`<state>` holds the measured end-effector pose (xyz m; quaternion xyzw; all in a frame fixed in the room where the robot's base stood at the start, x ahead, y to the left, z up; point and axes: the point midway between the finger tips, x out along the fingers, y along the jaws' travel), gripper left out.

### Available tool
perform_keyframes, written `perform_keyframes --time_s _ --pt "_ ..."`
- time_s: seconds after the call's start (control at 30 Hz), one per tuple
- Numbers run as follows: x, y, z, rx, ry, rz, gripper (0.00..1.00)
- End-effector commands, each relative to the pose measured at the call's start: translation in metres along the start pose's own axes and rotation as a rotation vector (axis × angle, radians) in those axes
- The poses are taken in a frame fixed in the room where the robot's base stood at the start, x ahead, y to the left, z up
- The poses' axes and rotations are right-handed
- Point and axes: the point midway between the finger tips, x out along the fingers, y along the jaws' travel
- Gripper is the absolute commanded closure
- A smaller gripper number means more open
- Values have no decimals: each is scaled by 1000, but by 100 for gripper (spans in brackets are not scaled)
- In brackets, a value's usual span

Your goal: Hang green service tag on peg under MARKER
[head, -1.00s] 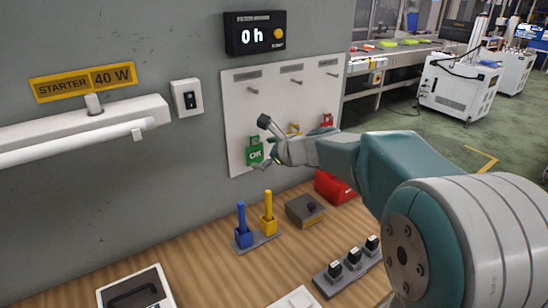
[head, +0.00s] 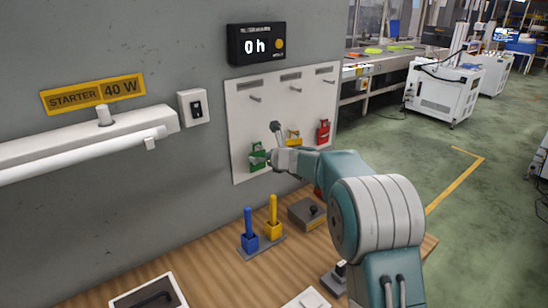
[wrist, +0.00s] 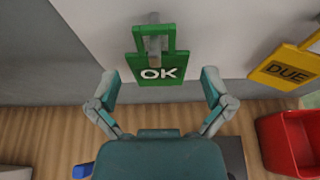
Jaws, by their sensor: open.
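The green service tag (head: 257,158), marked OK, hangs by its loop on a lower peg at the left of the white board (head: 240,130). In the wrist view the green tag (wrist: 158,71) is ahead between my fingers, its loop around a grey peg (wrist: 154,44). My gripper (head: 268,146) is open in front of the tag; the open fingers (wrist: 159,82) stand either side of it in the wrist view, apart from it. Three upper pegs show on the board, the left one (head: 256,99) bare. Their grey labels (head: 250,85) are too small to read.
A yellow DUE tag (head: 293,138) and a red tag (head: 323,132) hang right of the green one. Below, the wooden bench (head: 205,262) holds blue (head: 249,238) and yellow (head: 272,222) handled items and a grey box (head: 306,214). A red bin (wrist: 291,140) is at the right.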

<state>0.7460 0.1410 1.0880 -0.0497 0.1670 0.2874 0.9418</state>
Motion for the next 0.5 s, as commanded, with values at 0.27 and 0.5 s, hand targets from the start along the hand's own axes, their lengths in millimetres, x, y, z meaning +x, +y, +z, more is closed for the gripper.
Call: perform_keyframes --time_s 0.27,0.5 --pt "26 -3 0 1 -1 1 0" --pt "27 -3 0 1 -2 1 0"
